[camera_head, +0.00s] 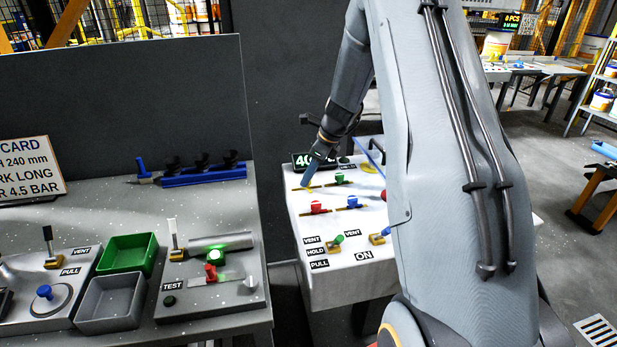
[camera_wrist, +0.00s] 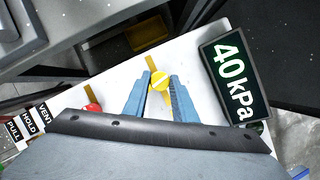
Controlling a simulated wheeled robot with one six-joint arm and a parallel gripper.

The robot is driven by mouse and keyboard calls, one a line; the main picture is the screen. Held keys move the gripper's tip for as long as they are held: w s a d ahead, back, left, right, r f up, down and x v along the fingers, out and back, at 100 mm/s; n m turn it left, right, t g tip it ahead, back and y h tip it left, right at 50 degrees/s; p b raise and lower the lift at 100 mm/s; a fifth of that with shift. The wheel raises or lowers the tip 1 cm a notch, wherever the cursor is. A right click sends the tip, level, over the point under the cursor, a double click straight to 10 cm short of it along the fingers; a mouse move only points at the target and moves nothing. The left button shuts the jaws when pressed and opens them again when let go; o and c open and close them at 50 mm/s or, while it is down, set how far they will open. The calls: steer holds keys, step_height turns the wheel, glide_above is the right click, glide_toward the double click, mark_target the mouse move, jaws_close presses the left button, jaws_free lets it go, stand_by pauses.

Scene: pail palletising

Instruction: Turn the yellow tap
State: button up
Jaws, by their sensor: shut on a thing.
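The yellow tap (camera_wrist: 158,82) is a round yellow knob with a pale stripe, set on a brass pipe on the white panel. My gripper (camera_wrist: 160,84) has its two blue fingers on either side of the yellow tap and is shut on it. In the head view my gripper (camera_head: 307,182) reaches down to the far left part of the white panel (camera_head: 347,285). The yellow tap is hidden there behind the fingers, with only a piece of brass pipe showing beside them.
A 40 kPa display (camera_wrist: 234,80) stands beside the tap. A grey bench (camera_head: 215,225) with trays is at left, across a gap.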

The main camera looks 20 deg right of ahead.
steer(key=n, duration=0.2)
steer(key=n+g+y+b, duration=0.1)
steer(key=n, duration=0.1)
steer(key=shift+w+d+n, duration=0.1)
steer(key=shift+w+n, duration=0.1)
steer(key=shift+n, duration=0.1)
steer(key=n+g+b, duration=0.1)
steer(key=n+b, duration=0.1)
steer(key=n, duration=0.1)
steer(key=shift+w+n+g, duration=0.15)
steer(key=shift+n+g, duration=0.15)
steer(key=shift+g, duration=0.1)
steer(key=n, duration=0.2)
steer(key=n+g+b, duration=0.1)
steer(key=n, duration=0.1)
steer(key=shift+w+g+b, duration=0.15)
steer(key=shift+g+b, duration=0.15)
steer(key=shift+n+g+b, duration=0.55)
steer(key=shift+n+g, duration=0.05)
steer(key=shift+n, duration=1)
steer(key=o, duration=1)
steer(key=shift+o, duration=0.2)
steer(key=shift+r+h, duration=0.1)
steer(key=shift+h, duration=0.2)
steer(key=b+v, duration=0.2)
steer(key=v, duration=0.5)
steer(key=shift+r, duration=0.3)
